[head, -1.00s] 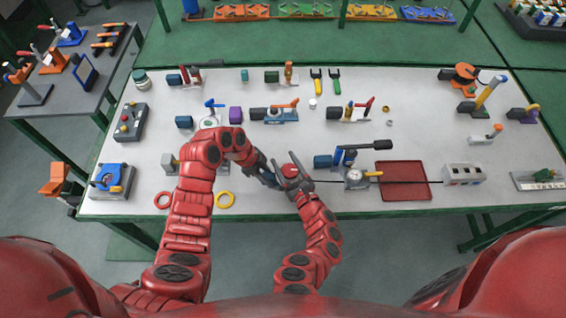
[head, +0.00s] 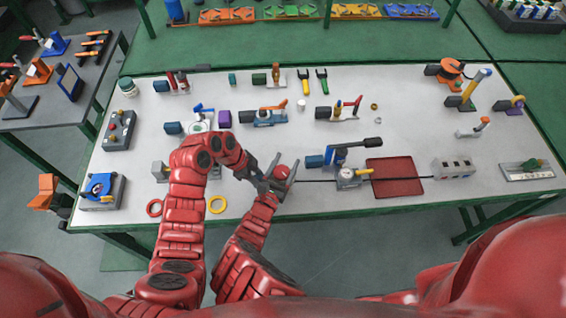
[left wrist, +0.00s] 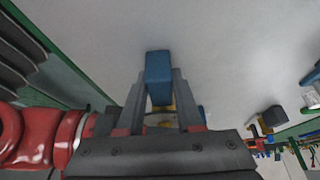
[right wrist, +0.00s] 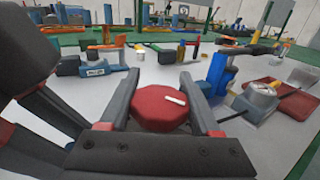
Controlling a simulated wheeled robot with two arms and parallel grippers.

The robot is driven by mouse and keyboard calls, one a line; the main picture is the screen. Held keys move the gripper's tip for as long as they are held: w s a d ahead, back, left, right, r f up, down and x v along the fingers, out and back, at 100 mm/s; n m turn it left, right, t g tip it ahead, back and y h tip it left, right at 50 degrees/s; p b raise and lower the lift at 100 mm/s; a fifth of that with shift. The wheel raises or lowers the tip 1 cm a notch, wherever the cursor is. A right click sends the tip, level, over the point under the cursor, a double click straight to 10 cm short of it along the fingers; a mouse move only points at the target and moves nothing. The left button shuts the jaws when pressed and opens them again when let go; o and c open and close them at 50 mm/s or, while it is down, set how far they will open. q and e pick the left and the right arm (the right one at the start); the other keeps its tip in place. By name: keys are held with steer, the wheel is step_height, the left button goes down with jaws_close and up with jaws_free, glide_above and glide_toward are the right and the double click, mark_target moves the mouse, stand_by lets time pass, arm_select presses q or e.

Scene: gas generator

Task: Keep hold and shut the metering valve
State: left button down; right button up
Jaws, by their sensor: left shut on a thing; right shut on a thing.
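The metering valve shows as a round red knob (head: 282,172) with a white pointer mark. In the right wrist view the knob (right wrist: 160,108) sits between the fingers of my right gripper (right wrist: 163,98), which is shut on it. My left gripper (left wrist: 159,95) is shut on a blue block (left wrist: 158,72). A small yellow part shows behind the block. In the head view my left gripper (head: 256,174) is close beside my right gripper (head: 280,181), above the table's front part. The join between blue block and knob is hidden by the grippers.
Just right stands a gauge unit (head: 347,177) with a blue part and black handle, and a dark line runs from it past a red tray (head: 412,188).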

steer(key=shift+s+d+m+g+h, duration=0.1)
steer(key=shift+d+m+g+h, duration=0.05)
steer(key=shift+m+g+h, duration=0.45)
steer(key=shift+d+m+g+h, duration=0.15)
steer(key=shift+m+g+h, duration=0.15)
steer(key=shift+m+h, duration=0.35)
steer(key=shift+s+h, duration=0.1)
steer(key=shift+h, duration=0.25)
steer(key=o, duration=1.4)
steer(key=shift+n, duration=0.25)
